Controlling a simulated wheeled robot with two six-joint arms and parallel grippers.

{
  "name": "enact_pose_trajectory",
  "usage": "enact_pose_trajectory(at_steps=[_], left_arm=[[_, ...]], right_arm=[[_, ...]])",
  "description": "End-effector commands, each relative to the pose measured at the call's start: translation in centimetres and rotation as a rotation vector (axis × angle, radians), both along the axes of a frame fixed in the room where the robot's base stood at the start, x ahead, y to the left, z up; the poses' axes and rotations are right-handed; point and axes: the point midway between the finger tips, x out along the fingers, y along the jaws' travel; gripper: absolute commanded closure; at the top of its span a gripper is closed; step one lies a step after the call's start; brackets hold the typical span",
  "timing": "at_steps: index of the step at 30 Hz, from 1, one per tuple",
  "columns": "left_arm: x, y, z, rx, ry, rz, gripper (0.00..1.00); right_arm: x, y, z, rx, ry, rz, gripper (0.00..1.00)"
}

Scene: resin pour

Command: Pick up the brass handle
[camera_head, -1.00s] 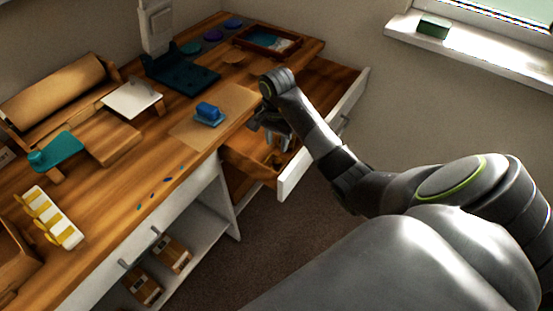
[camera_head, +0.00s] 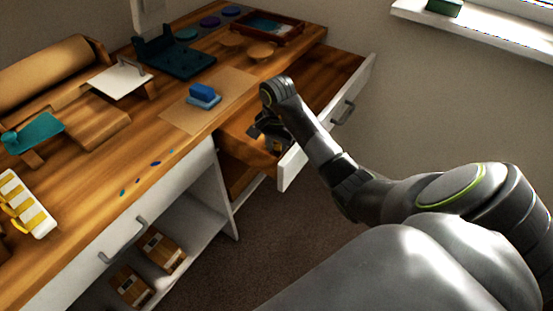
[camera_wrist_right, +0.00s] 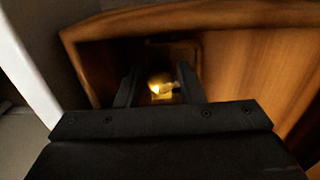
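The brass handle (camera_wrist_right: 162,88) is a small shiny golden piece inside the dark corner of the open wooden drawer (camera_head: 330,78). In the right wrist view it shows between the two dark fingers of my right gripper (camera_wrist_right: 161,92), which stand apart with the brass piece in the gap. I see no clear contact between the fingers and it. In the head view my right gripper (camera_head: 268,132) reaches down into the near part of the drawer, and its fingertips are hard to make out. The brass handle cannot be made out there. My left gripper is not in view.
The drawer's white front (camera_head: 291,168) stands close to my right forearm. On the wooden workbench are a blue block (camera_head: 204,93), a dark teal stand (camera_head: 178,58) and a red-brown tray (camera_head: 267,28). Cardboard boxes (camera_head: 160,248) sit on the shelf below.

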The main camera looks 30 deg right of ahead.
Motion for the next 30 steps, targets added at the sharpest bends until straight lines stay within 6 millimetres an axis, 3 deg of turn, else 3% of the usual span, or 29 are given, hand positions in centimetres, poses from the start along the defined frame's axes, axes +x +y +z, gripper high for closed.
enact_pose_trajectory(at_steps=[3,13,22,30], left_arm=[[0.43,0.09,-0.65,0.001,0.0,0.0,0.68],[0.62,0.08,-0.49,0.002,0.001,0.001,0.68],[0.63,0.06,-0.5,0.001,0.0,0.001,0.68],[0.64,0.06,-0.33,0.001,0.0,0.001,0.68]], right_arm=[[0.01,-0.01,-1.11,0.0,0.0,0.0,0.65],[0.01,0.0,-1.17,0.0,0.0,0.0,0.65],[0.01,0.0,-1.17,0.0,0.0,0.0,1.0],[0.03,0.01,-0.96,0.0,-0.001,0.0,1.0]])
